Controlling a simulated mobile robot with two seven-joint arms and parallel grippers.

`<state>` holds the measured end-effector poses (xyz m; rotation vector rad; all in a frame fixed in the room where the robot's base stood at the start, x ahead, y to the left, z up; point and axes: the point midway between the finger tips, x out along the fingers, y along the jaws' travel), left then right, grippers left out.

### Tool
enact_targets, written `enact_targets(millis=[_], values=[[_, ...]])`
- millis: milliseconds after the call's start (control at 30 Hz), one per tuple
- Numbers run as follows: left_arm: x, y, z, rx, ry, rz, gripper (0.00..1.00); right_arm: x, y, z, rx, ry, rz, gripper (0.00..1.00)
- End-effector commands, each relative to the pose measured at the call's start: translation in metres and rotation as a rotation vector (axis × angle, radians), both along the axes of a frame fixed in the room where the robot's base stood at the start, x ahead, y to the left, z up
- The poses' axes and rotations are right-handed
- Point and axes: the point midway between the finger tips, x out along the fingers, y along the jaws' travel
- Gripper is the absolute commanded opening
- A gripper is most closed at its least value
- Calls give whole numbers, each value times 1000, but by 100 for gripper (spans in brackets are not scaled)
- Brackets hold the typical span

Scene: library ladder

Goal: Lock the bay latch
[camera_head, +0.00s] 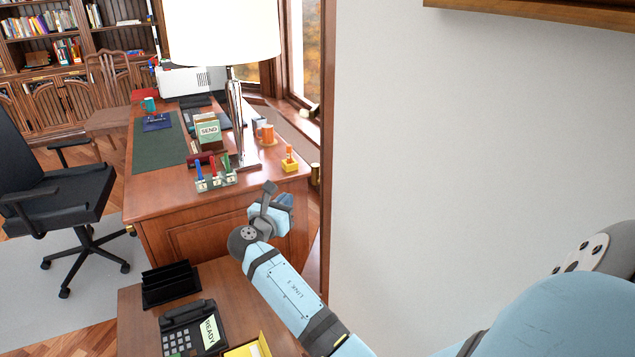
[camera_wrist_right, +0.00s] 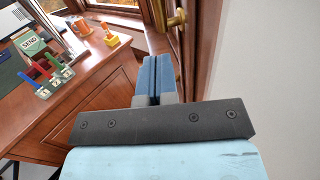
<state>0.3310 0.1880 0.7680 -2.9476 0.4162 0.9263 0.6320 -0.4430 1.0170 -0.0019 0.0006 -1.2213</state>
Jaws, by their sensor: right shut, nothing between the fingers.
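A brass latch handle (camera_wrist_right: 176,20) shows at the top of the right wrist view, fixed to a dark wooden frame (camera_wrist_right: 190,50). In the head view, brass fittings (camera_head: 315,176) show at the wooden edge beside the white wall, partly hidden; I cannot tell which is the latch. My right gripper (camera_head: 286,201) is in front of the desk's near end. In the right wrist view its blue fingers (camera_wrist_right: 157,77) are together and empty, apart from the handle, which lies beyond and slightly right. My left gripper is not in view.
A wooden desk (camera_head: 160,195) holds a lamp (camera_head: 240,120), stamps (camera_head: 215,178), an orange mug (camera_head: 267,134) and a yellow holder (camera_head: 289,163). A side table with a phone (camera_head: 190,328) stands below my right arm. A white wall (camera_head: 450,150) closes the right side.

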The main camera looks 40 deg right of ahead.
Motion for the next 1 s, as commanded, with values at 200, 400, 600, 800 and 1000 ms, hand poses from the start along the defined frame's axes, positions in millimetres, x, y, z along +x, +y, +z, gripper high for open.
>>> enact_targets(millis=[200, 400, 600, 800, 1000], values=[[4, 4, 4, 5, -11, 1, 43, 0, 0, 0, 0, 0, 1, 0], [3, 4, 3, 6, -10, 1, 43, 3, -9, 1, -1, -1, 1, 0], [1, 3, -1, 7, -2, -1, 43, 15, -43, 1, -1, -3, 1, 0], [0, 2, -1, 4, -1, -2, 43, 31, -83, 1, -2, -2, 2, 0], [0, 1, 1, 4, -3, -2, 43, 42, -115, 1, 1, -3, 2, 0]])
